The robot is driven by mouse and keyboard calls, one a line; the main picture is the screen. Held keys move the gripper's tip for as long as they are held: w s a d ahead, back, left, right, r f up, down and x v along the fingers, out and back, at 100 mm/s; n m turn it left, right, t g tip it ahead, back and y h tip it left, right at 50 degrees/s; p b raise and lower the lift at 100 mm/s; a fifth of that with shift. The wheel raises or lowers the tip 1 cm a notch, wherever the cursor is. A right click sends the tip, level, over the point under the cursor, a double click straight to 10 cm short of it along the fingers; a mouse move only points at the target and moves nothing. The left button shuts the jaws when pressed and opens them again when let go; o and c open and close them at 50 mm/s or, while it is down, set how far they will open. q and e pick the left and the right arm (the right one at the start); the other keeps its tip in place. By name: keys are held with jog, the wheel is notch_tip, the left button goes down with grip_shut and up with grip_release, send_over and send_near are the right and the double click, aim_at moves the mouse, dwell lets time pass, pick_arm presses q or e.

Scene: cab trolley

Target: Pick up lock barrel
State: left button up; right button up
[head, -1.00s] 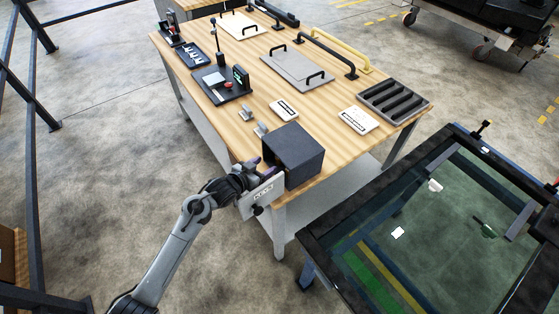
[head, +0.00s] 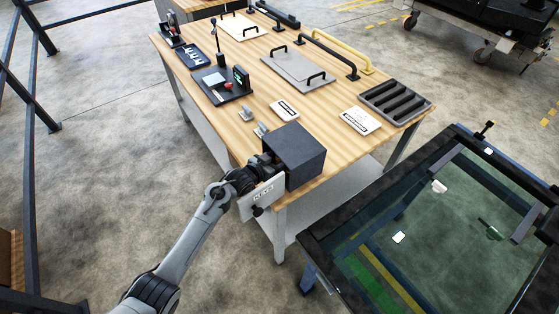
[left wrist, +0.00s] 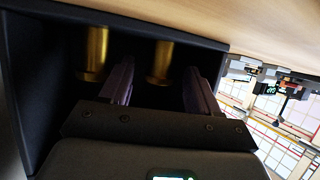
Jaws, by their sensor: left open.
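Two brass lock barrels show inside the dark box in the left wrist view: one (left wrist: 160,58) lies between my finger pads, the other (left wrist: 92,52) is outside them to the left. My left gripper (left wrist: 158,82) is open, with its purple fingers reaching into the box and apart from each other. Whether a finger touches a barrel I cannot tell. In the head view the dark box (head: 298,150) stands at the table's near corner, and my left gripper (head: 264,165) is at its open side. The barrels are hidden there. My right gripper is not in view.
An open door marked KEYS (head: 262,194) hangs at the box's front, below my wrist. Two small metal pieces (head: 246,113) stand on the wooden table (head: 222,125) behind the box. A glass-panelled frame (head: 440,230) is at the right.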

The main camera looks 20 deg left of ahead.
pick_arm(q)
jog(key=c, duration=1)
grip_shut()
jog(key=shift+r, duration=0.2)
